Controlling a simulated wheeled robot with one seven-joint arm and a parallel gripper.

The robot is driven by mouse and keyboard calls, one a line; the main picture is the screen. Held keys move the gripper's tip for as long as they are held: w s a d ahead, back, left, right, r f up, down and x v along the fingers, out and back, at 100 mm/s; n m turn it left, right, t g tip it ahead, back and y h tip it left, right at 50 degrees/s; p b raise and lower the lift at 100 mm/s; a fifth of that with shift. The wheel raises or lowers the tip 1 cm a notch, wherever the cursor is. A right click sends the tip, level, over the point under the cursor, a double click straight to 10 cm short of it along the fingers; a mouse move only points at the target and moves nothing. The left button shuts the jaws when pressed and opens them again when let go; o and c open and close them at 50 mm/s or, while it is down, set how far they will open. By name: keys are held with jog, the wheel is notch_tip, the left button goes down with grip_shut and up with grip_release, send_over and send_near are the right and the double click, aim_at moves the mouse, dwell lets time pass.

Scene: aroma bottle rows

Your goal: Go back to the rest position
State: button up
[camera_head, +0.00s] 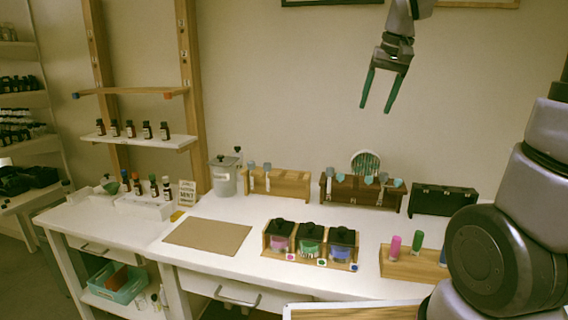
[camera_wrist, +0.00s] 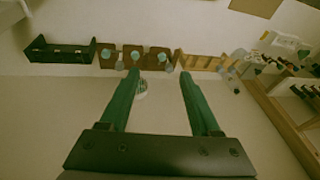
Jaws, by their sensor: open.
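My gripper (camera_head: 381,91) has two green fingers and hangs in the air, high against the back wall above the table's right half. It points downward and its fingers are spread apart with nothing between them. In the wrist view the open fingers (camera_wrist: 161,78) show empty. The white table (camera_head: 374,232) lies well below it, and the gripper touches nothing. My arm shows large at the right edge of the head view and hides part of the table's right end.
Shelves with dark bottles (camera_head: 132,141) stand left. The air around my gripper is clear.

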jog(key=s+d+r+m+t, duration=0.1)
jog(key=s+m+t, duration=0.1)
jog(key=s, duration=1.4)
jog(key=shift+s+d+t+y, duration=0.2)
jog(key=shift+s+t+y, duration=0.1)
jog(key=shift+t, duration=0.5)
jog(key=shift+w, duration=0.15)
